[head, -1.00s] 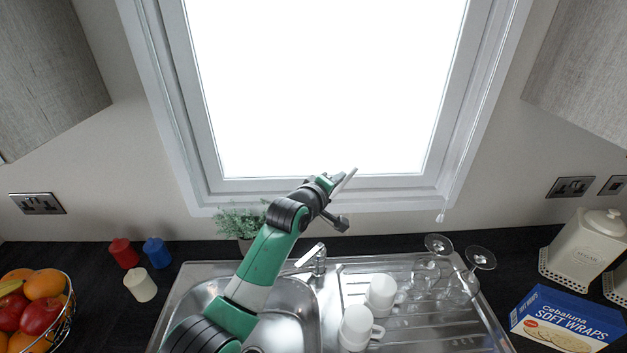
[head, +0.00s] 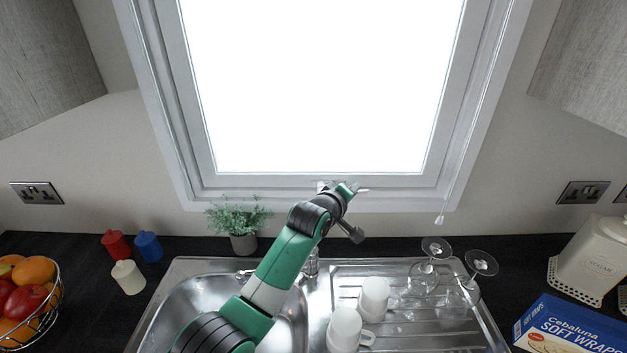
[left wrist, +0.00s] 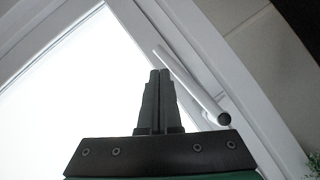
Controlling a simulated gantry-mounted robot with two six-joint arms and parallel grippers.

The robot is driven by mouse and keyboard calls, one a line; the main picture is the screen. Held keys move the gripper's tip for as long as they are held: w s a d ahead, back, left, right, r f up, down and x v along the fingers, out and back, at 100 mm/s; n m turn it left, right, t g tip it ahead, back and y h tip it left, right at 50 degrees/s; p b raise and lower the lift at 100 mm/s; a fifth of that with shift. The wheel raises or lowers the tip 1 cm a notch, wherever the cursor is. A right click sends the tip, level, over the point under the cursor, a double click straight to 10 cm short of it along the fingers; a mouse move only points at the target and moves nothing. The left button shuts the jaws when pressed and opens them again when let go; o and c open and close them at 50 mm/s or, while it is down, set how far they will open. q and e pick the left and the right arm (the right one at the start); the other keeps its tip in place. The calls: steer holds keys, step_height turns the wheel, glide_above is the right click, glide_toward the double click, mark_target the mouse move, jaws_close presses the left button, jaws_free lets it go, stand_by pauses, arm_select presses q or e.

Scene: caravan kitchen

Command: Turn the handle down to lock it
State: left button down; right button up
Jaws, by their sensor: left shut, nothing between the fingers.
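The window handle is a pale lever on the bottom rail of the window frame. In the head view its end (head: 363,189) shows just right of my left gripper (head: 350,187), and the rest is mostly hidden. In the left wrist view the handle (left wrist: 188,82) lies roughly parallel to the frame rail, with a round dark end at lower right. My left gripper (left wrist: 160,76) is shut and empty, its fingertips close beside the handle's upper-left end; I cannot tell whether they touch. My right gripper is in neither view.
Below the window are a sink (head: 190,300), a potted plant (head: 238,218), white mugs (head: 346,328) and upturned glasses (head: 478,264). A fruit bowl (head: 40,318) stands left, a wraps box (head: 570,325) right. A blind cord (head: 448,190) hangs right of the window.

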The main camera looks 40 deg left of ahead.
arm_select(q)
steer(key=shift+w+d+f, duration=0.1)
steer(key=shift+f, duration=0.3)
stand_by(0.4)
steer(key=s+d+r+p, duration=0.5)
steer(key=s+r+p, duration=0.2)
steer(key=r+p, duration=0.2)
steer(key=shift+d+r+p, duration=0.3)
steer(key=shift+p, duration=0.9)
